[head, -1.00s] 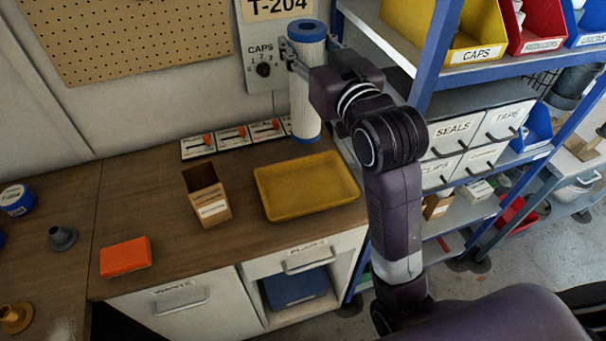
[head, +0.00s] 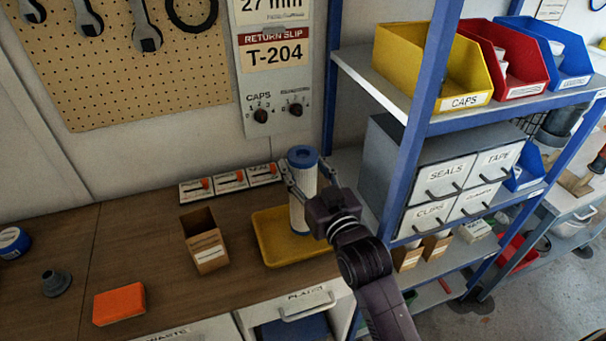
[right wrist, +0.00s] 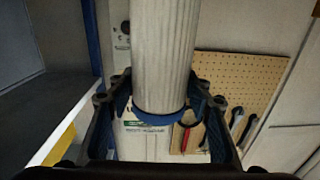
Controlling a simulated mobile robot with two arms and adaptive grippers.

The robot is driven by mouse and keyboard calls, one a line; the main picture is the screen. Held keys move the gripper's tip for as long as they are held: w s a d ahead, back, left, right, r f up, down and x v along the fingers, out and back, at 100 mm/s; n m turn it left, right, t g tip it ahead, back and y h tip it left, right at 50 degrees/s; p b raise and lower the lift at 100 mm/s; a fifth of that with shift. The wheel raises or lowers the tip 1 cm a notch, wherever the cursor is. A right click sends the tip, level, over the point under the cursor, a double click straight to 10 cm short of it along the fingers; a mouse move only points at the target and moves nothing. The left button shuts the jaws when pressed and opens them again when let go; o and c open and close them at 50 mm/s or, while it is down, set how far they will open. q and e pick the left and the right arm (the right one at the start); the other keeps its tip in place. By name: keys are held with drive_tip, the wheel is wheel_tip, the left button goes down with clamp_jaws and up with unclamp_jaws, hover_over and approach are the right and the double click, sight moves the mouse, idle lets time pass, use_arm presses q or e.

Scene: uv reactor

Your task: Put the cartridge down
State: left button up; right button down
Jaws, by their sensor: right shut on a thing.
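The cartridge (head: 300,212) is a white pleated cylinder with a blue cap at its top, held upright. My right gripper (head: 306,184) is shut on it just below the cap. In the right wrist view the white pleated body (right wrist: 165,55) and a blue end ring stand between the fingers (right wrist: 165,100). In the head view the lower end is over the yellow tray (head: 265,243) on the bench; I cannot tell if it touches the tray floor. My left gripper is not in view.
An open cardboard box (head: 205,250) stands left of the tray, and an orange block (head: 119,304) lies further left. Switch panels (head: 230,181) lie behind the tray. A blue-framed shelf rack (head: 418,130) stands close on the right. Bare bench lies between box and block.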

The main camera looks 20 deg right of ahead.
wheel_tip(320, 180, down, 3)
drive_tip(key=shift+r, duration=0.15)
drive_tip(key=shift+f, duration=0.2)
drive_tip(key=c, duration=1)
unclamp_jaws()
